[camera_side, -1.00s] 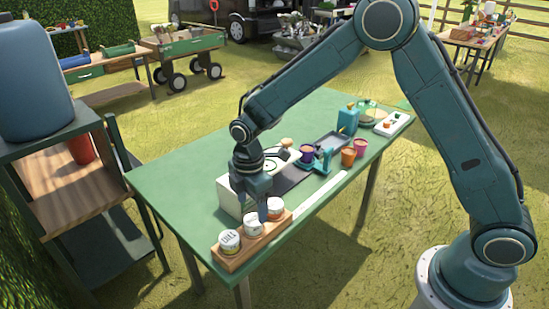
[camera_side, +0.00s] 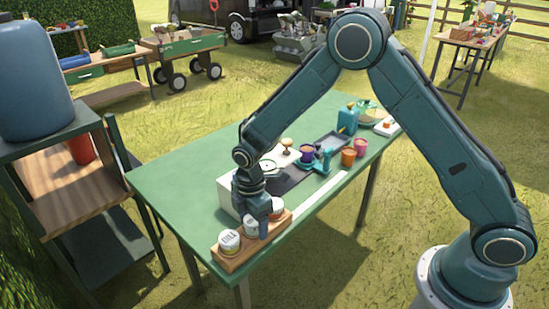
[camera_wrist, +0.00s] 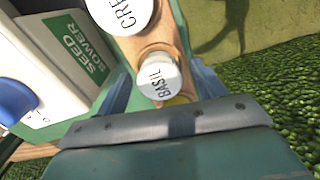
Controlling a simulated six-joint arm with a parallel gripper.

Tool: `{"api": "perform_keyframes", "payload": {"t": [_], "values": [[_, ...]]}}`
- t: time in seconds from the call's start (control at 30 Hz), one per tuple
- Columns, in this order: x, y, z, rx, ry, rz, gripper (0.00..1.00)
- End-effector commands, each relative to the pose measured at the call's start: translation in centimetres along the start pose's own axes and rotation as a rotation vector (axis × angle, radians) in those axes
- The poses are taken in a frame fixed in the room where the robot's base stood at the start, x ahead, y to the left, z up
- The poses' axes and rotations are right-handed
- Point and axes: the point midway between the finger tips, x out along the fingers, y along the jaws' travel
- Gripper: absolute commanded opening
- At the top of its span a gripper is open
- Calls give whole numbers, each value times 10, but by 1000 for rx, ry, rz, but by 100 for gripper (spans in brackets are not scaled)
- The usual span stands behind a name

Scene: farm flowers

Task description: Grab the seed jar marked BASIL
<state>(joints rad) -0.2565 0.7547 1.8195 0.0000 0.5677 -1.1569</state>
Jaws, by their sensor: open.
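The BASIL jar (camera_wrist: 157,80) has a white lid with dark lettering and shows between my gripper's two fingers in the wrist view. My gripper (camera_wrist: 160,88) is open, with a finger on each side of the jar; whether either finger touches it I cannot tell. In the side view my gripper (camera_side: 265,226) points down at the wooden jar rack (camera_side: 232,262). It partly covers the middle jar (camera_side: 251,226), and the lettering there is too small to read.
A jar marked CRE... (camera_wrist: 122,10), cut off, stands beside BASIL. The white seed sower box (camera_wrist: 55,60) is close on the left. Other jars stand on the rack at its left end (camera_side: 229,242) and right end (camera_side: 277,209). The green table's left part (camera_side: 175,195) is clear.

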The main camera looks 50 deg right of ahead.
Motion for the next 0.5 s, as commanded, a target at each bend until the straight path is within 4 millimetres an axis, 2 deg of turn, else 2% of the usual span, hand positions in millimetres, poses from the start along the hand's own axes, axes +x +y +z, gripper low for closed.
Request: {"api": "perform_keyframes", "payload": {"t": [0.43, 0.5], "values": [[0, 0, 0, 0, 0, 0, 69], [0, 0, 0, 0, 0, 0, 56]]}}
